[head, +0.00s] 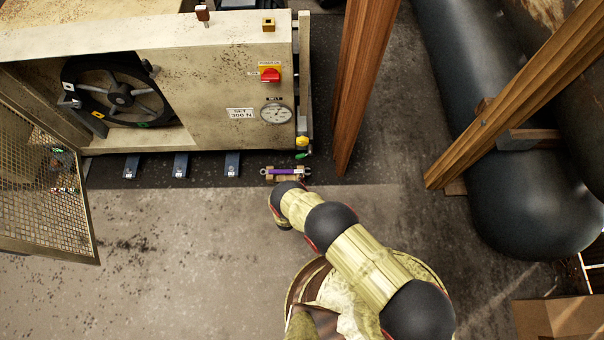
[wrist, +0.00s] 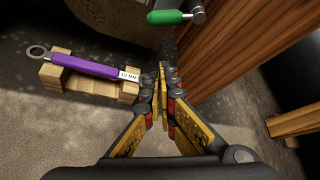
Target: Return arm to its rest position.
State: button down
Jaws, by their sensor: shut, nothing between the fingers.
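My gripper (wrist: 161,80) is shut and empty in the wrist view, its fingertips together at the middle of the picture. In the head view my arm reaches up from the bottom toward the compressor, and the gripper itself is hidden behind the arm. A purple-handled spanner (wrist: 85,64) marked with a size label rests on a wooden block holder (wrist: 57,78), left of the fingers and apart from them. The spanner also shows in the head view (head: 284,171), just beyond the arm's end.
The beige compressor housing (head: 210,95) has a red switch (head: 270,75), a gauge (head: 276,113) and an open mesh door (head: 45,185). A green-handled valve (wrist: 170,17) is above the fingers. Wooden posts (head: 362,80) and a dark tank (head: 530,205) stand right. Floor at lower left (head: 170,260) is clear.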

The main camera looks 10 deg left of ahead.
jog(key=shift+s+r, duration=0.15)
jog(key=shift+s, duration=0.15)
